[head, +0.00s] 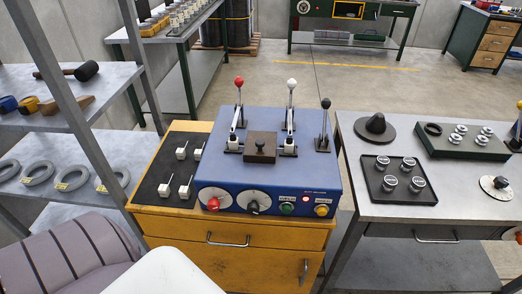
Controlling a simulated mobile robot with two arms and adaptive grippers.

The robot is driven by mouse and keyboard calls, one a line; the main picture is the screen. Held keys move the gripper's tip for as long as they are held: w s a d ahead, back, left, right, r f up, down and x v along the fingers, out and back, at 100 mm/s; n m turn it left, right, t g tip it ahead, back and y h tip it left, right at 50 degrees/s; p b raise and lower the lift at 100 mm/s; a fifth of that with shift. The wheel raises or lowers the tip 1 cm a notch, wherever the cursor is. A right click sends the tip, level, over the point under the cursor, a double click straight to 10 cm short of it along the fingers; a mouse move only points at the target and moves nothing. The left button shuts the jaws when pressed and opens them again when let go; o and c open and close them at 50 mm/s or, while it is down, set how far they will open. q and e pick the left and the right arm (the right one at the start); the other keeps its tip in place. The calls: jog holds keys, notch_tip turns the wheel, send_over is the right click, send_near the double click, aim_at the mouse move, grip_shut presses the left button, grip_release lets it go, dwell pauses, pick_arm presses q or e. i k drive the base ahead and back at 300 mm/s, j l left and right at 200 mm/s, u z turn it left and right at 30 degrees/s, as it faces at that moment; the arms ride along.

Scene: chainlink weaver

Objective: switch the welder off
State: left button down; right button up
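The welder (270,160) is a blue box standing on a yellow cabinet in the middle of the head view. On its top stand a red-knobbed lever (238,100), a white-knobbed lever (291,105) and a black-knobbed lever (325,122), all roughly upright, with a brown block (260,146) between the first two. Its sloped front has a dial with a red knob (213,204), a dial with a dark knob (253,207), a green button (287,208) and a yellow button (321,210). The small labels are unreadable. Neither gripper shows.
A black panel with several white-topped pieces (181,154) lies left of the welder on the yellow cabinet (240,255). A grey table (440,200) at right holds trays of metal pieces. A shelf rack (70,120) stands at left. Open floor (370,85) lies behind.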

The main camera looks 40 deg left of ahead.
aim_at(214, 204)
jog(key=u, duration=1.65)
